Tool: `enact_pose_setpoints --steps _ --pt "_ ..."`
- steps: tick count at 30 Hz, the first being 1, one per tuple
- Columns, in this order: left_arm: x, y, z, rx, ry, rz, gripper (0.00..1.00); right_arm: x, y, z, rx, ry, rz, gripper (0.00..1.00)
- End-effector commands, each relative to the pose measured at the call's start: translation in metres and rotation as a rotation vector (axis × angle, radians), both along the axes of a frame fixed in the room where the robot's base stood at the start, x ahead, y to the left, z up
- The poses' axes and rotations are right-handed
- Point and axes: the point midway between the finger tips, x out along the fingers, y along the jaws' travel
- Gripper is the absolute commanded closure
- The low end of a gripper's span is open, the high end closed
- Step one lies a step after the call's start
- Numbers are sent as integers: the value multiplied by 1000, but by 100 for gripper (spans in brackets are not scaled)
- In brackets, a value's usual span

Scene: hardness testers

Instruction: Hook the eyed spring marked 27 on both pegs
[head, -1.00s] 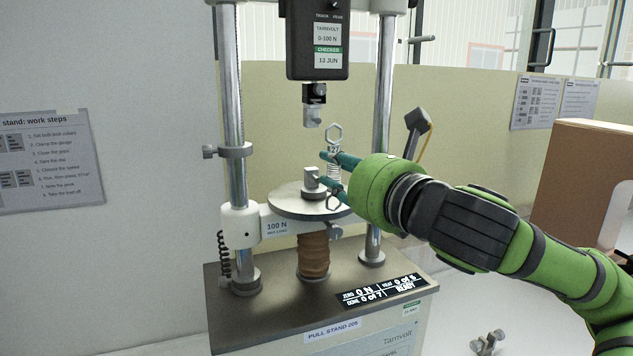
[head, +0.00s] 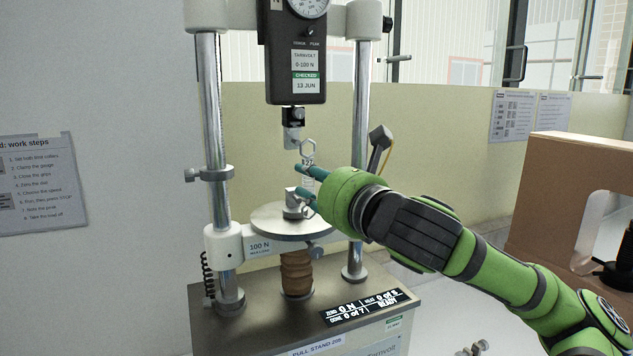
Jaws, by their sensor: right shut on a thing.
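The eyed spring marked 27 (head: 308,161) is held upright in my right gripper (head: 306,184), whose teal fingers are shut on its body. Its upper eye (head: 308,147) stands just right of the upper peg (head: 292,139), which hangs below the gauge, and looks apart from it. The lower peg (head: 293,205) stands on the round plate (head: 268,220). The spring's lower part is mostly hidden by the fingers, so I cannot tell how its lower eye sits relative to the lower peg. My left gripper is out of view.
The force gauge (head: 295,60) hangs between two steel columns, the left one (head: 213,120) carrying a collar (head: 215,173). A dark-headed lever (head: 380,138) rises behind my wrist. A brown box (head: 570,170) stands at the right.

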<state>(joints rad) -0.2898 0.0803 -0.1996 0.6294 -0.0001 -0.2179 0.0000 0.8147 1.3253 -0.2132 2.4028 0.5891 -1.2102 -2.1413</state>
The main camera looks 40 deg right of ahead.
Motion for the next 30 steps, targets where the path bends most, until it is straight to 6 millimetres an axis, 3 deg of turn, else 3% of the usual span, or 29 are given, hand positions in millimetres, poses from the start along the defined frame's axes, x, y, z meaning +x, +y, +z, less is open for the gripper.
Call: enact_pose_setpoints --steps 10,30 --pt "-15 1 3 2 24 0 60 17 -4 1 2 0 0 100" --pt "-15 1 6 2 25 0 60 50 -12 0 2 -1 -1 100"
